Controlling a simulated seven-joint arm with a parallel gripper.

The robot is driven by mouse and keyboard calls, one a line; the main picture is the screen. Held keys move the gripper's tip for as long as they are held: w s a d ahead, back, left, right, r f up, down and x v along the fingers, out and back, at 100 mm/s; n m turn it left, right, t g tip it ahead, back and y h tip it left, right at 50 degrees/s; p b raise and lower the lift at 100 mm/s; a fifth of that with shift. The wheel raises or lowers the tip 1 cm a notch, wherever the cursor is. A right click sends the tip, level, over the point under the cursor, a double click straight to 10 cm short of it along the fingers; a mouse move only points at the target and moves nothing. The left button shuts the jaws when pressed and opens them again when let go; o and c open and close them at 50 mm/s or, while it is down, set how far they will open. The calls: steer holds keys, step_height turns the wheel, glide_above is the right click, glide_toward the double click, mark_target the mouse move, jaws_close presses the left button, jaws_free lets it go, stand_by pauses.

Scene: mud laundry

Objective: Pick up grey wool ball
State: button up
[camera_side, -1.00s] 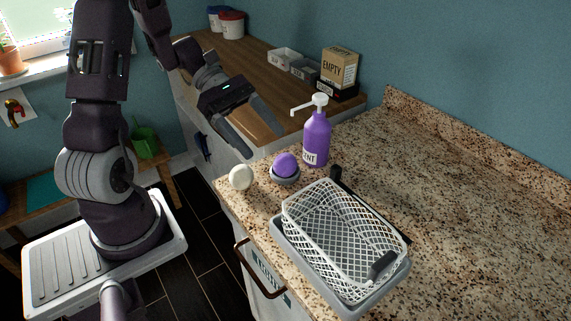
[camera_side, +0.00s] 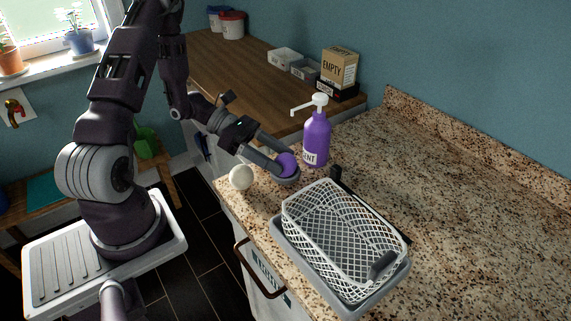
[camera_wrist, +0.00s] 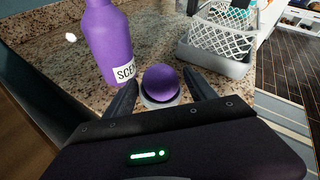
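No clearly grey wool ball shows; a cream-white ball (camera_side: 241,177) sits on the granite counter near its front left edge. A purple ball (camera_side: 287,164) rests in a small grey dish (camera_side: 288,179); both also show in the wrist view, the ball (camera_wrist: 161,82) above the dish's rim (camera_wrist: 158,104). My gripper (camera_side: 284,163) is low over the purple ball, with a finger on either side of it. In the wrist view my gripper (camera_wrist: 160,88) is open, with gaps between the fingers and the ball. The cream-white ball is left of my gripper in the side view.
A purple pump bottle (camera_side: 317,138) stands close behind the dish, and beside the left finger in the wrist view (camera_wrist: 104,40). A white lattice basket (camera_side: 345,240) on a grey base stands to the right. The counter's right side is clear.

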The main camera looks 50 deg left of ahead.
steer(key=shift+r, duration=0.1)
steer(key=c, duration=1.3)
